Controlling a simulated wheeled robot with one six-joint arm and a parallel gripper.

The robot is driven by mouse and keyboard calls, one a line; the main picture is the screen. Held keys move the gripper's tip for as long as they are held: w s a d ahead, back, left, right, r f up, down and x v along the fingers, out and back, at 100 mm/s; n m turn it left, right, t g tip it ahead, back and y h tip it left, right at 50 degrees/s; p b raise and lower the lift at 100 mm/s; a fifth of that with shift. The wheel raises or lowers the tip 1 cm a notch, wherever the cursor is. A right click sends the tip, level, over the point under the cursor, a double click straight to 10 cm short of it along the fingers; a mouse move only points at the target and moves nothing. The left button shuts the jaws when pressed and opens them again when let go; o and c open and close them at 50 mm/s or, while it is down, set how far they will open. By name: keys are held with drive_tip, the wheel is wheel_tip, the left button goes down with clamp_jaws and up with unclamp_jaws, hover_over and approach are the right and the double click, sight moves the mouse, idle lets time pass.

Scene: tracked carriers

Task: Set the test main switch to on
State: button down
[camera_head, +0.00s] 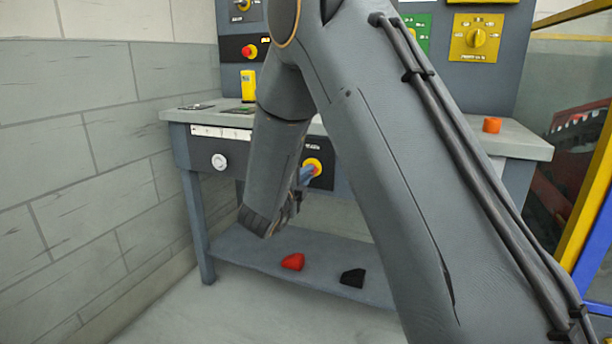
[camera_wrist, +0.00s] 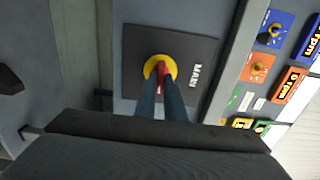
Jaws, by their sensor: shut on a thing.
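The main switch is a red handle on a yellow round base (camera_wrist: 150,68), set on a dark plate (camera_wrist: 198,45) marked MAIN in the wrist view. In the head view its yellow base (camera_head: 316,163) shows on the front of the bench, partly covered by my gripper. My gripper (camera_wrist: 161,85) is shut on the red handle, with one finger on each side of it. It also shows in the head view (camera_head: 306,174), reaching the switch from the left. The handle lies roughly in line with my fingers in the wrist view; the fingers hide part of it, and I cannot tell which setting it marks.
A white round knob (camera_head: 219,161) is on the bench front to the left. An orange block (camera_head: 492,125) and a yellow object (camera_head: 248,86) stand on the bench top. A red piece (camera_head: 293,262) and a black piece (camera_head: 353,278) lie on the lower shelf. A wall is close on the left.

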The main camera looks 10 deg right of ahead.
drive_tip(key=shift+a, duration=0.1)
drive_tip(key=c, duration=1.8)
unclamp_jaws()
drive_tip(key=shift+c, duration=0.2)
drive_tip(key=p+v, duration=0.1)
drive_tip(key=v, duration=0.6)
drive_tip(key=shift+s+a+p, duration=0.2)
drive_tip(key=shift+s+p, duration=0.05)
drive_tip(key=shift+p, duration=0.1)
